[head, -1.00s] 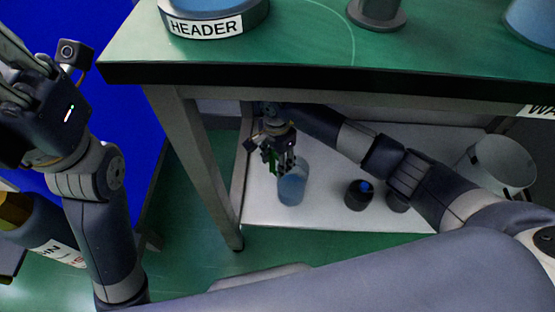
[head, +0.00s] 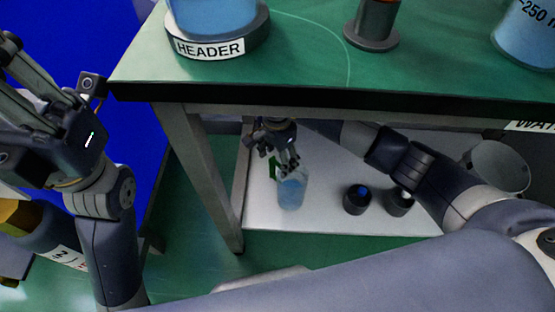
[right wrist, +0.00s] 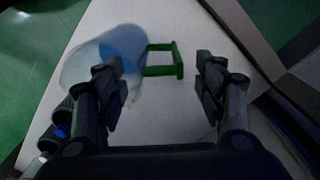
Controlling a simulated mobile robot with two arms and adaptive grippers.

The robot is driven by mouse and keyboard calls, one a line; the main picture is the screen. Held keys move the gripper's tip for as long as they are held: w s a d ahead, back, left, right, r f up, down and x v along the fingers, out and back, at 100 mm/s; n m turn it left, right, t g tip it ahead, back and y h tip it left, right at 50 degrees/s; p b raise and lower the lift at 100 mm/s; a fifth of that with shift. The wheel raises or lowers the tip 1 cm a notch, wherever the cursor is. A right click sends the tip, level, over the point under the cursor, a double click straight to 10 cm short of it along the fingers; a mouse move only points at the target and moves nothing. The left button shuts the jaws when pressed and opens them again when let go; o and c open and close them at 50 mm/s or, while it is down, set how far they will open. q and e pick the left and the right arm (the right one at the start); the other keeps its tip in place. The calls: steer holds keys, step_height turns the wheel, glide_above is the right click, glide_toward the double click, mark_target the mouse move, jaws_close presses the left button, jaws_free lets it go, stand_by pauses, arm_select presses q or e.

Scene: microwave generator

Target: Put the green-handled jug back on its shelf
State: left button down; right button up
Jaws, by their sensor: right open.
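The green-handled jug (head: 291,192) stands on the white lower shelf (head: 330,220) under the green-topped bench, with blue liquid in it. Its green handle (head: 273,167) points away at the left. In the right wrist view the clear jug (right wrist: 122,55) and its green handle (right wrist: 164,58) lie ahead of the fingers. My right gripper (right wrist: 158,80) is open, with the handle showing between and beyond its fingertips; in the head view it hangs just above the jug. I cannot tell whether a finger touches the jug. My left gripper (head: 35,100) is at the left, its fingertips not clearly shown.
Two dark bottles (head: 357,198) stand right of the jug on the shelf, and a white container (head: 498,167) stands farther right. The bench top (head: 300,50) overhangs the shelf, carrying a blue vessel on a HEADER base (head: 222,45). A bench leg (head: 205,175) stands at the left.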

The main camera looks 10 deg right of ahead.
steer(key=shift+r+p, duration=0.55)
steer(key=shift+r, duration=1.15)
steer(key=shift+s+f, duration=0.1)
